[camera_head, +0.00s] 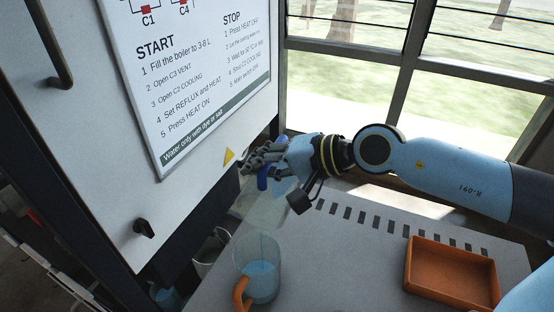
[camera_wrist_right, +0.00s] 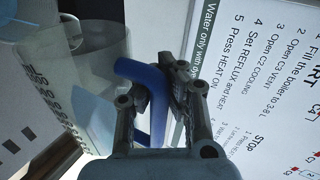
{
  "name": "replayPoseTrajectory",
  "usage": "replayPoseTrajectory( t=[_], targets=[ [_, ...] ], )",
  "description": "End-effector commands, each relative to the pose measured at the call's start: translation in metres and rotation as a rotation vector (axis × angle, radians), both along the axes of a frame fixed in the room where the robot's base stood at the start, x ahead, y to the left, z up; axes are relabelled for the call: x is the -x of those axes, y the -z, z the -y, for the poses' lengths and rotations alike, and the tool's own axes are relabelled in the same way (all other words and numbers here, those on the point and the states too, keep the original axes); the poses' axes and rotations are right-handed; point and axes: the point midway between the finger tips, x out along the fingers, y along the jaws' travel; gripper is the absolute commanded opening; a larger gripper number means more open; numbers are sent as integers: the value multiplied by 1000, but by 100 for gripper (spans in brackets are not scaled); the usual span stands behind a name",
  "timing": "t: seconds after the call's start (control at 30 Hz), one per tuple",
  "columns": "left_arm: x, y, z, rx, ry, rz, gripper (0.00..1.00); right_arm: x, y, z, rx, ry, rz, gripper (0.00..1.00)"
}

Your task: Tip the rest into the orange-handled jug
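The orange-handled jug (camera_head: 264,251) is clear and stands upright on the grey bench, with pale blue liquid in its lower part. Its orange handle faces the lower left. My right gripper (camera_head: 264,168) is shut on the blue handle of a second clear jug (camera_head: 262,208), holding it above and behind the orange-handled jug. The held jug looks tilted; a falling stream cannot be made out. In the right wrist view the blue handle (camera_wrist_right: 152,92) lies between my fingers, with the clear wall and pale blue liquid (camera_wrist_right: 97,112) to its left. My left gripper is not in view.
An orange tray (camera_head: 408,262), looking empty, lies on the right of the bench (camera_head: 340,260). A white cabinet with an instruction board (camera_head: 205,70) stands close on the left. A pale bucket (camera_head: 210,250) is beyond the bench's left edge. Dark slots line the bench's back.

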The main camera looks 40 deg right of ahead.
Motion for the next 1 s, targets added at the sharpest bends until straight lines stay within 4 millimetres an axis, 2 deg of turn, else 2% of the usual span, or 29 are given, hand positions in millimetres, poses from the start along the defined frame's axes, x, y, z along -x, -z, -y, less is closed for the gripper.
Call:
replayPoseTrajectory(
  t=[0.17,0.3,0.43,0.53,0.8,1.0],
  targets=[
    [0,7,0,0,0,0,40,-2,4,4,-16,-3,-10,0],
    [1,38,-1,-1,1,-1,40,-12,18,21,-125,-4,-73,0],
    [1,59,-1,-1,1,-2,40,-18,23,32,-216,-2,-127,0],
    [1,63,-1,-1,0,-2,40,-20,21,36,-253,-1,-146,0],
    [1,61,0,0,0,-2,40,-21,17,36,-262,0,-151,0],
    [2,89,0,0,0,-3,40,-25,30,45,-322,-1,-187,0]
  ],
)
